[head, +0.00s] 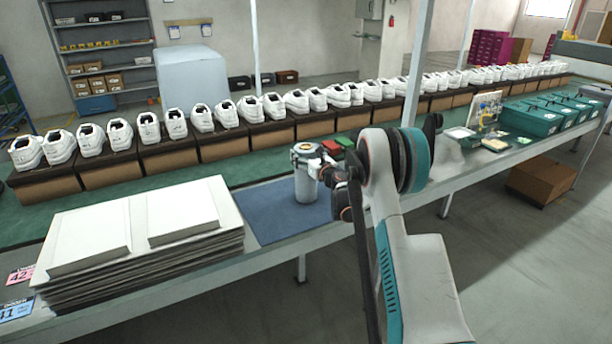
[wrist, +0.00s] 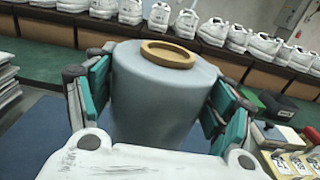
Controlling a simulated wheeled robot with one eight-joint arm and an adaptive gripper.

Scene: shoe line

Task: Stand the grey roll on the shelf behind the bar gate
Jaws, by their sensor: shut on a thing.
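The grey roll (head: 305,188) is upright over the blue mat (head: 262,215) in the head view. I cannot tell whether its base touches the mat. It fills the middle of the wrist view (wrist: 155,100), with a tan ring core on its top. My gripper (head: 316,168) is shut on the roll, with teal finger pads against its left and right sides in the wrist view. I cannot make out a bar gate or its shelf in either view.
A stack of white panels (head: 150,225) lies left of the mat. Red and green bins (head: 340,142) are close behind the gripper. White shoes (head: 228,114) line the conveyor behind. Several teal cases (head: 530,120) stand at the right. A grey rack (head: 100,55) stands far left.

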